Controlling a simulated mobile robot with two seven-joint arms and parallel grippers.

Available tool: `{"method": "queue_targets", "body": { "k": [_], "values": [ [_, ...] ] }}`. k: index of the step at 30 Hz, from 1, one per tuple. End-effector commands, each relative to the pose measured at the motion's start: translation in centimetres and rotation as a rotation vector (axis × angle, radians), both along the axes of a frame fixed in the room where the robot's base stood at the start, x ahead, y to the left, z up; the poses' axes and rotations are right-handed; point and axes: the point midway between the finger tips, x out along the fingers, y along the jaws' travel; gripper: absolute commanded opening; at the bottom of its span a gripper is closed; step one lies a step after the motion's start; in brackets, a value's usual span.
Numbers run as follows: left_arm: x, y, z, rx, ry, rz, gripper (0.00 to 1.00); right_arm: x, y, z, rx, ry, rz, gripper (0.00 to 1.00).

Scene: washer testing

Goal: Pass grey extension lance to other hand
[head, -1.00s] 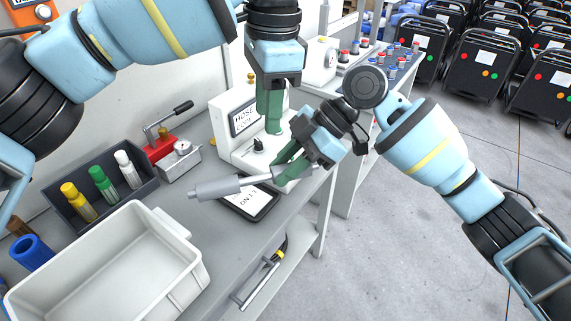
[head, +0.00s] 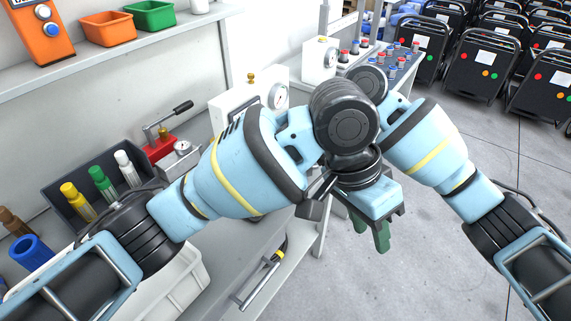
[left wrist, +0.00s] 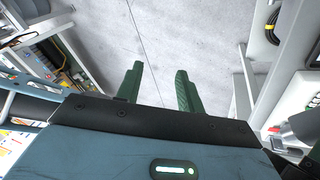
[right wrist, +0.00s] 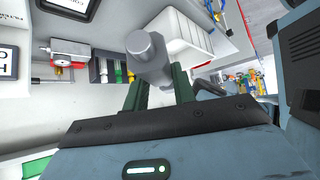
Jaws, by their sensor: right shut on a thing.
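The grey extension lance (right wrist: 147,50) shows end-on in the right wrist view, between the fingers of my right gripper (right wrist: 158,80), which is shut on it.
The workbench holds a white bin (head: 180,285), a dark rack (head: 70,180) with coloured cylinders and a red lever press (head: 160,148). A white gauge box (head: 235,103) stands behind my left arm. Black carts (head: 485,75) stand at the back right; the floor before them is clear.

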Motion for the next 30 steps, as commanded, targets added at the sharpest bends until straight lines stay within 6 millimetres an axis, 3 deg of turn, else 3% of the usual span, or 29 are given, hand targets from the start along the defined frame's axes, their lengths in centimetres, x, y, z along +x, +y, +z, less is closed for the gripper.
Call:
{"method": "queue_targets", "body": {
  "k": [2, 6, 14, 23, 30],
  "values": [
    [-1.2, -0.6, -2.5, -0.029, 0.001, -0.008, 0.38, 0.0, 0.0, 0.1, 0.002, -0.002, 0.001, 0.0],
    [-1.0, -0.2, -6.3, -0.069, -0.068, -0.01, 0.38, 0.0, 0.0, 0.1, 0.002, -0.002, 0.0, 0.0],
    [-0.9, 1.1, -12.1, -0.099, -0.158, 0.024, 0.38, 0.0, 0.0, 0.2, 0.002, -0.002, 0.0, 0.0],
    [-1.9, 0.5, -21.4, -0.352, 0.039, 0.363, 0.38, 0.0, 0.0, 0.1, 0.001, -0.001, 0.0, 0.0],
    [-4.6, 3.3, -30.5, -0.521, 0.175, 0.763, 0.38, 0.0, 0.0, 0.1, 0.002, -0.002, 0.001, 0.0]
  ]
}}
